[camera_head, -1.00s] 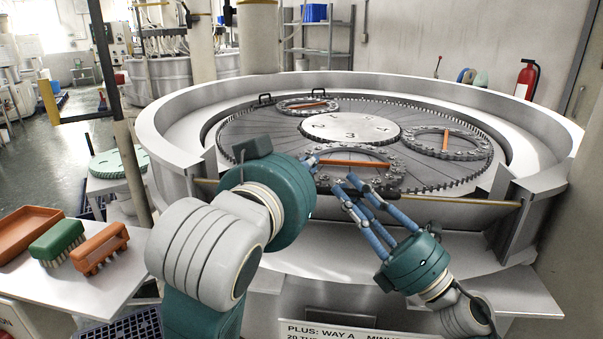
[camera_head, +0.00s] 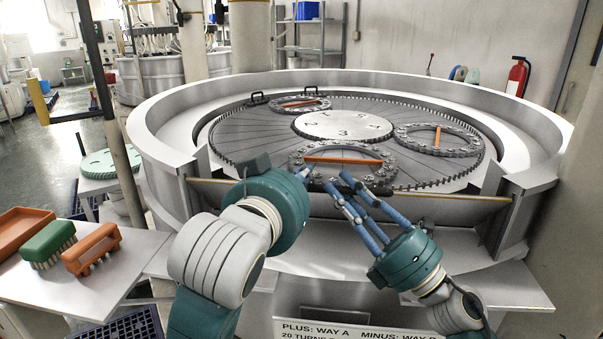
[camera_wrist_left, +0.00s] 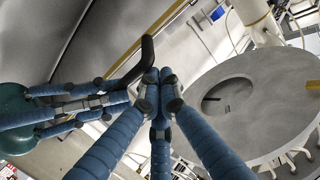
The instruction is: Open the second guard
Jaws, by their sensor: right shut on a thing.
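In the head view a slanted metal guard panel (camera_head: 440,208) with a pale yellow edge spans the front opening of the round lapping machine. In the left wrist view a black bent handle (camera_wrist_left: 147,50) stands on a flat grey metal surface. My right gripper (camera_head: 346,182) is shut at the panel's upper middle; the left wrist view shows its blue fingers (camera_wrist_left: 125,99) at the handle's lower end. My left gripper (camera_head: 303,176) is beside it, its fingertips (camera_wrist_left: 159,82) close together beside the handle. My left forearm hides part of the panel.
The lapping plate (camera_head: 260,140) carries several toothed rings around a numbered disc (camera_head: 343,126). Two black handles (camera_head: 259,98) (camera_head: 311,89) stand at its far rim. At left, a table (camera_head: 75,295) holds two brushes and an orange tray (camera_head: 22,228).

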